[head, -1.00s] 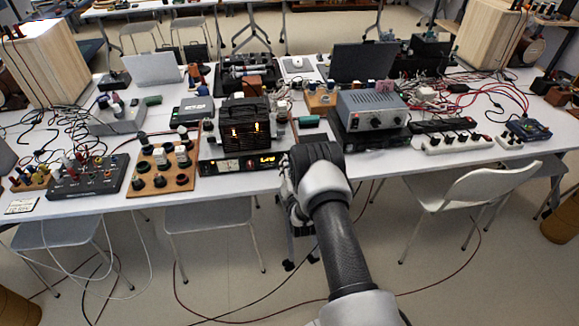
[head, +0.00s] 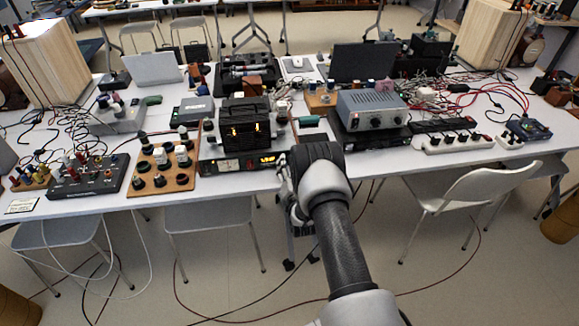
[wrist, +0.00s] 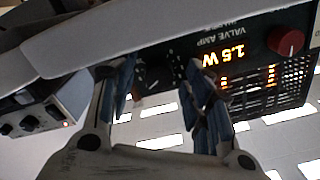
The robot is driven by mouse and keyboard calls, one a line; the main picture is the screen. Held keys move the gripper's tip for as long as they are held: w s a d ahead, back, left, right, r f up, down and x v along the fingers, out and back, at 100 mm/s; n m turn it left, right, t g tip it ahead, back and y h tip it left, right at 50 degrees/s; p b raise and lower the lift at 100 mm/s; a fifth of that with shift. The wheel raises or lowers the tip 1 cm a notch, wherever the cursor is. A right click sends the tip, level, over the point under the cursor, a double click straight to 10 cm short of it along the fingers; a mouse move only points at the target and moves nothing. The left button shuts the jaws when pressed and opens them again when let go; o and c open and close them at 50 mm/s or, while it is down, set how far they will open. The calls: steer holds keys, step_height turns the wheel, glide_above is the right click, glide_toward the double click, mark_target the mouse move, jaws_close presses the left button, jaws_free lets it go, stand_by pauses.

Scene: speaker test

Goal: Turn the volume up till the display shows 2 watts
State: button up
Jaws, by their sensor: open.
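The valve amp has a dark front panel (wrist: 245,45), upside down in the wrist view, with a lit orange display (wrist: 223,56) reading 1.5 W. A dark knob (wrist: 153,76) shows between my gripper's fingers; whether they touch it I cannot tell. A red knob (wrist: 287,42) sits on the panel beyond the display. My gripper (wrist: 160,68) is open, with a blue-grey finger on each side of the dark knob. In the head view, the amp (head: 228,166) is at the table's front edge, its display (head: 267,160) lit. My gripper (head: 285,178) is at its right end, fingertips mostly hidden.
A black unit with glowing valves (head: 245,128) stands behind the panel. A board of knobs (head: 160,180) lies left of it. A grey box with dials (head: 371,108) stands to the right. A white chair (head: 475,190) is right of my arm.

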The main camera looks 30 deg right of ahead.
steer(key=v, duration=1.2)
steer(key=shift+r, duration=0.1)
steer(key=w+a+r+n+g+y, duration=0.25)
steer(key=w+r, duration=0.45)
steer(key=r, duration=0.6)
steer(key=s+a+r+n+g, duration=0.25)
steer(key=s+a+r, duration=0.25)
steer(key=r, duration=0.5)
steer(key=s+a+r+n+g+y, duration=0.1)
steer(key=s+a+r+g, duration=0.2)
steer(key=s, duration=0.4)
steer(key=s+a+r+n+g+y, duration=0.1)
steer(key=s+a+r, duration=0.1)
steer(key=s+r, duration=0.3)
steer(key=s+a+n+g, duration=0.1)
steer(key=s+g, duration=0.1)
steer(key=s, duration=0.9)
steer(key=s+a+n+g, duration=0.1)
steer(key=s+a, duration=0.1)
steer(key=s, duration=0.9)
steer(key=shift+s+a+r+g, duration=0.3)
steer(key=shift+s+r+g, duration=0.05)
steer(key=shift+s+g, duration=0.05)
